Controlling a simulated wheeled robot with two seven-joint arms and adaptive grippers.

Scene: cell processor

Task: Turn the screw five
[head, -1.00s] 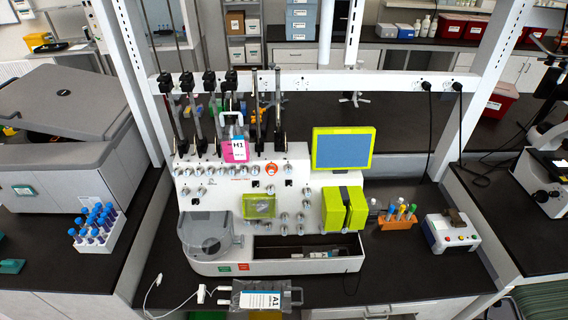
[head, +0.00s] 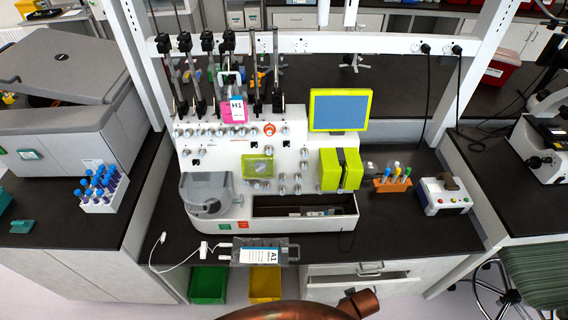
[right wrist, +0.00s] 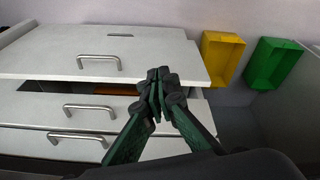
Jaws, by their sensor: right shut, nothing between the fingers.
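The cell processor (head: 225,212) is a white machine on the black bench. Several round silver knobs, the screws (head: 283,190), sit in rows and clusters on its front panel. I cannot tell which one is number five. A round orange piece (head: 269,129) sits in the upper row. My right gripper (right wrist: 158,88) is shut and empty in the right wrist view, in front of white drawer fronts and away from the processor. It does not show in the head view. My left gripper is in no view.
A bag labelled A1 (head: 261,253) lies at the bench's front edge. A yellow-framed screen (head: 340,110) stands behind. An orange tube rack (head: 392,183) is right. White drawers (right wrist: 150,62) and a yellow bin (right wrist: 221,58) and green bin (right wrist: 273,63) are below.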

